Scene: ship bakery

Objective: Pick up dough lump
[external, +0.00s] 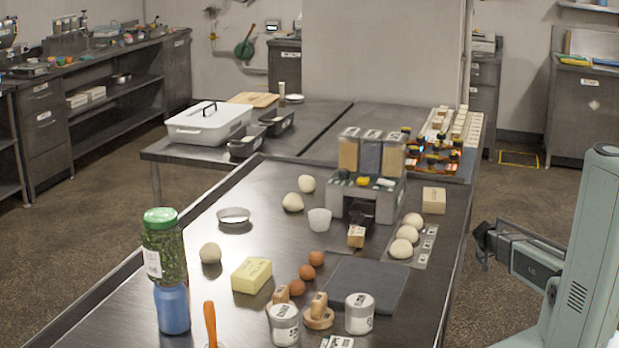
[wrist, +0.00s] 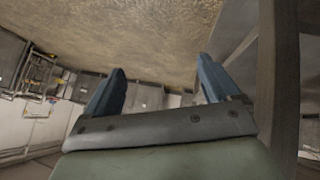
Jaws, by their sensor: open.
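Several pale round dough lumps rest on the steel table. One dough lump (external: 210,253) is at the left, behind the yellow block. Two more, a front one (external: 293,202) and a back one (external: 306,184), sit near the middle. Others, including a dough lump (external: 401,249), lie in a row on a strip at the right. My gripper (external: 484,248) is right of the table, apart from all the dough, and points left. In the wrist view my gripper (wrist: 160,88) has its two blue fingers spread with nothing between them. No dough shows in that view.
A green-lidded jar (external: 164,245) above a blue container, a yellow block (external: 251,275), eggs (external: 306,272), a dark slab (external: 353,284) and white-lidded jars (external: 359,313) crowd the near table. A dispenser (external: 370,190) stands behind the slab. Bare steel (external: 250,228) shows at middle left.

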